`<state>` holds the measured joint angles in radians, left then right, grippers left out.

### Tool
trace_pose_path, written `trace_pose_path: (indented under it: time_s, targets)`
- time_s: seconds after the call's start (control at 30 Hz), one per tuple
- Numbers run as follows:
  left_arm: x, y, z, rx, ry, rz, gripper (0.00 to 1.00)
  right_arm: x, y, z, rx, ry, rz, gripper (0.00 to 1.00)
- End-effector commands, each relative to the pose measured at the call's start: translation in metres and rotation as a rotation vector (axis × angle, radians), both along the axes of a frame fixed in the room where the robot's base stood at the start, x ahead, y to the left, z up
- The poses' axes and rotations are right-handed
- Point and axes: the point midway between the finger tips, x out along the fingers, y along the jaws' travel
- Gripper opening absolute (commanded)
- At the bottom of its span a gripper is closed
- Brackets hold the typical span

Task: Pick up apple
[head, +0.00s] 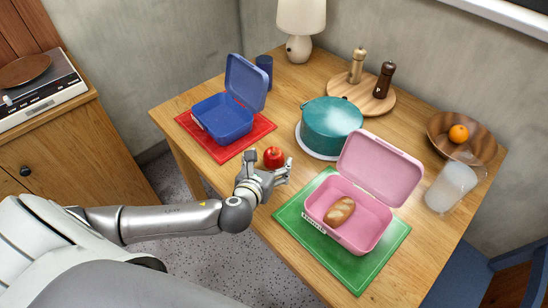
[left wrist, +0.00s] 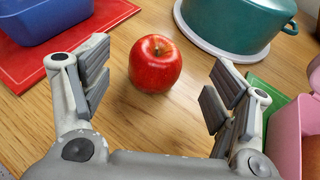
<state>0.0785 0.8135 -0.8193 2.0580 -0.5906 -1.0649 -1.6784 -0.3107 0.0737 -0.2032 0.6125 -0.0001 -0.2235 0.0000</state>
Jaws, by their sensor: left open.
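A red apple (head: 274,157) sits on the wooden table between the red mat and the green mat. In the left wrist view the apple (left wrist: 155,63) lies just ahead of my fingers, centred in the gap between them and not touched. My left gripper (head: 284,174) is at the front edge of the table, close to the apple on its near side. In the left wrist view my left gripper (left wrist: 157,90) is open and empty. My right gripper is not in view.
An open blue lunchbox (head: 222,118) stands on the red mat (head: 262,127). An open pink lunchbox (head: 363,234) holding bread (head: 339,211) stands on the green mat (head: 290,222). A teal pot (head: 331,125) stands behind the apple. Bare table surrounds the apple.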

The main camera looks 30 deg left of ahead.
Motion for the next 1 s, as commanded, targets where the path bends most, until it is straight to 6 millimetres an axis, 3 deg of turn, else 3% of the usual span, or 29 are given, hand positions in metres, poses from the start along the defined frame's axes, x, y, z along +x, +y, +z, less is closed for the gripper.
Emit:
trace_pose_path:
  time_s: [0.23, 0.43, 0.77, 1.0]
  targets:
    - [0.021, 0.005, -0.01, 0.0, 0.001, 0.002, 0.81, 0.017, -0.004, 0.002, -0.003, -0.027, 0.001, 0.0]
    - [0.042, 0.009, -0.02, -0.002, 0.001, 0.002, 0.81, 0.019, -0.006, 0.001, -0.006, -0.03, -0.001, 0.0]
    - [0.047, 0.01, -0.023, -0.002, 0.003, 0.001, 0.81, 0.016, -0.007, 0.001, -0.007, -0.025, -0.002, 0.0]
    - [0.047, 0.01, -0.023, -0.002, 0.003, 0.001, 0.51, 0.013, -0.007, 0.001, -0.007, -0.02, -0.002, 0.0]
